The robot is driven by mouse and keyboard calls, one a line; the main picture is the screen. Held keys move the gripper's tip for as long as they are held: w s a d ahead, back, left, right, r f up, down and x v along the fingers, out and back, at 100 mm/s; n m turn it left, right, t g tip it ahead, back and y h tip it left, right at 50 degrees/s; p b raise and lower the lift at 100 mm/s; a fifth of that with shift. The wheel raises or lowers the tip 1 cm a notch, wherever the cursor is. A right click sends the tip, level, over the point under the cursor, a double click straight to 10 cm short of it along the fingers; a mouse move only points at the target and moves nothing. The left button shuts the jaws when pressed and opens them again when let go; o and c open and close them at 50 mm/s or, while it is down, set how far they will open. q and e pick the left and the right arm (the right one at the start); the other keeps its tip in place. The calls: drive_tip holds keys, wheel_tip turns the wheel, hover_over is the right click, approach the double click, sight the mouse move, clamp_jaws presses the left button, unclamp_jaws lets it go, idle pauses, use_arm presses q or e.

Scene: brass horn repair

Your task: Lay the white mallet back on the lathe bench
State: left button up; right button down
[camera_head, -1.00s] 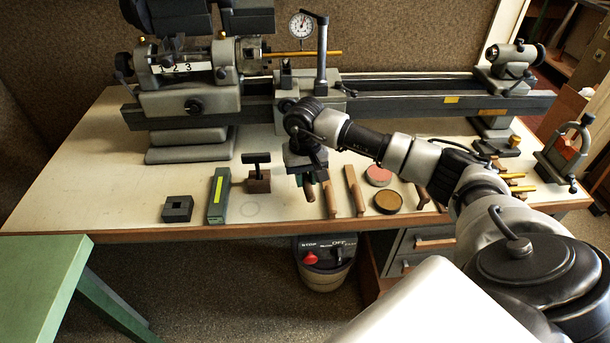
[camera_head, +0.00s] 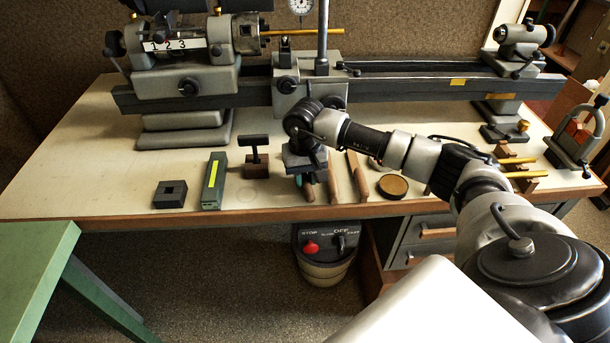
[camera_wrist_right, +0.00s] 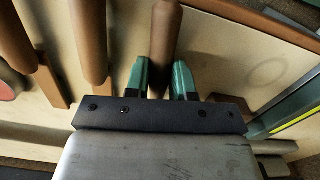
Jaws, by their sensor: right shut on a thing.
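My right gripper (camera_head: 303,177) is low over the front of the lathe bench (camera_head: 110,190), among the hand tools. In the right wrist view its two green fingers (camera_wrist_right: 160,80) are shut on a brown wooden handle (camera_wrist_right: 165,40). The end of this handle (camera_head: 309,193) also shows below the gripper in the head view, near the bench's front edge. No white mallet head shows in either view, so I cannot tell from the look whether this handle is the mallet's. I cannot tell whether it touches the bench. My left gripper is out of view.
Wooden-handled tools (camera_head: 357,178) lie just right of the gripper. A T-handled tool in a wooden block (camera_head: 256,165), a green box (camera_head: 214,182) and a dark square block (camera_head: 171,194) stand left. A round brown tin (camera_head: 392,186) is right. The lathe (camera_head: 185,80) runs behind.

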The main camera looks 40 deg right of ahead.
drive_tip(key=shift+f, duration=0.2)
idle(0.3)
drive_tip(key=c, duration=0.9)
unclamp_jaws()
drive_tip(key=shift+r, duration=0.1)
